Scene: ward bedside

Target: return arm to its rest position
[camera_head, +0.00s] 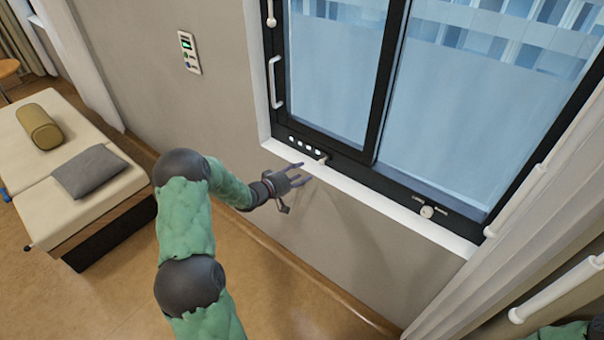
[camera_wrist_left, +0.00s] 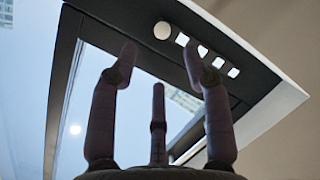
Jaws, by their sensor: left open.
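My left arm (camera_head: 188,230), green with dark joints, reaches up from the bottom of the head view toward the window. Its left gripper (camera_head: 298,178) is in front of the white sill, just left of and below a small pale knob (camera_head: 323,160) on the dark frame. In the left wrist view the gripper (camera_wrist_left: 159,65) has its fingers spread, with nothing between them. The knob (camera_wrist_left: 162,30) shows beyond the fingertips. One finger overlaps the row of white indicators in that view; I cannot tell whether it touches the frame. My right gripper is not in view.
The window sill (camera_head: 400,226) and wall lie close to the left hand. A second knob (camera_head: 427,212) is lower right. A couch (camera_head: 60,185) with cushions stands at left. A curtain (camera_head: 530,230) hangs at right. Floor left of the arm is clear.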

